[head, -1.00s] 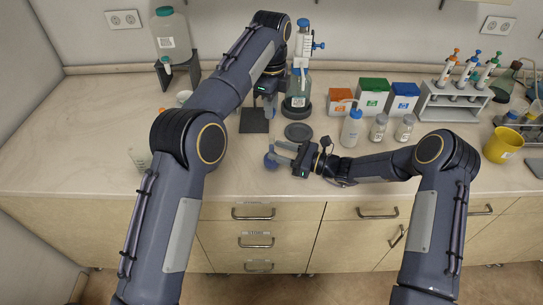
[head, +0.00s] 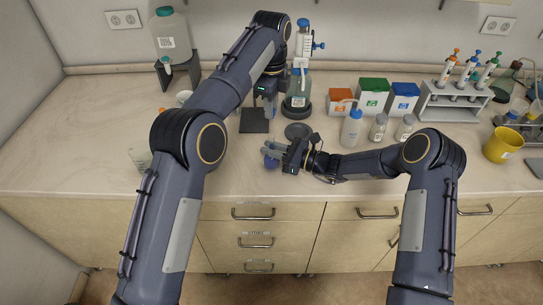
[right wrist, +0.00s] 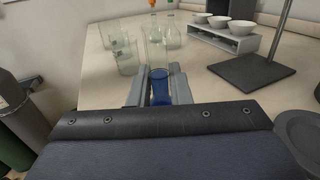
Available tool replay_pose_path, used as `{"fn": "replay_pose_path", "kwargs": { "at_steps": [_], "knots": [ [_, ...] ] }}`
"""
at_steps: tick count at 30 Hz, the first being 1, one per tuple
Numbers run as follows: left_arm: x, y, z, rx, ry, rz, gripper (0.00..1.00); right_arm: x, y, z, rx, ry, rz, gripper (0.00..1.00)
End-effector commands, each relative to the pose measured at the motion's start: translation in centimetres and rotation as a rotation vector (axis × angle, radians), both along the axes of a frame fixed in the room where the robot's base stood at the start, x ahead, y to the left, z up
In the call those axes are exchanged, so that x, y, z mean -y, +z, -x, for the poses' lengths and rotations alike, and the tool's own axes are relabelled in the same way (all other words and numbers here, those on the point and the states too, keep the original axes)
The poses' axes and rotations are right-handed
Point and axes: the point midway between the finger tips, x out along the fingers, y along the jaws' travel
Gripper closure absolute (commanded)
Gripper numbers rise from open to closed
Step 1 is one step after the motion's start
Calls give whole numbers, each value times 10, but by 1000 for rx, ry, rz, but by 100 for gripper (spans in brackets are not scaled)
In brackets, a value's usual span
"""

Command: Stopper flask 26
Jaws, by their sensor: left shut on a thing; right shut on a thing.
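A small glass flask with blue contents (head: 270,162) stands near the front of the bench; I cannot read any number on it. My right gripper (head: 272,152) is shut on it. In the right wrist view its blue part (right wrist: 160,94) shows between the two fingers of that gripper (right wrist: 159,84). My left gripper (head: 268,101) is higher up, near the dispenser bottle (head: 298,86) and over the dark plate (head: 254,121). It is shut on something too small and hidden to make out. I cannot pick out a stopper.
Several clear glass vessels (right wrist: 122,50) and a rack with white bowls (right wrist: 226,31) stand beyond the right gripper.

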Motion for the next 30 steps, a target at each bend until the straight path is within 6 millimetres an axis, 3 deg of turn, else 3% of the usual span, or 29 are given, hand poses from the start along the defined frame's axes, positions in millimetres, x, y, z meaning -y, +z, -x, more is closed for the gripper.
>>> {"fn": "replay_pose_path", "kwargs": {
  "at_steps": [6,17,30],
  "knots": [
    [0,-3,0,-1,0,0,100,0,0,0,0,0,0,100],
    [0,-48,0,-4,0,-2,100,0,0,0,0,0,0,100],
    [0,-50,0,-2,0,-1,100,0,0,0,0,0,0,100]
  ]
}}
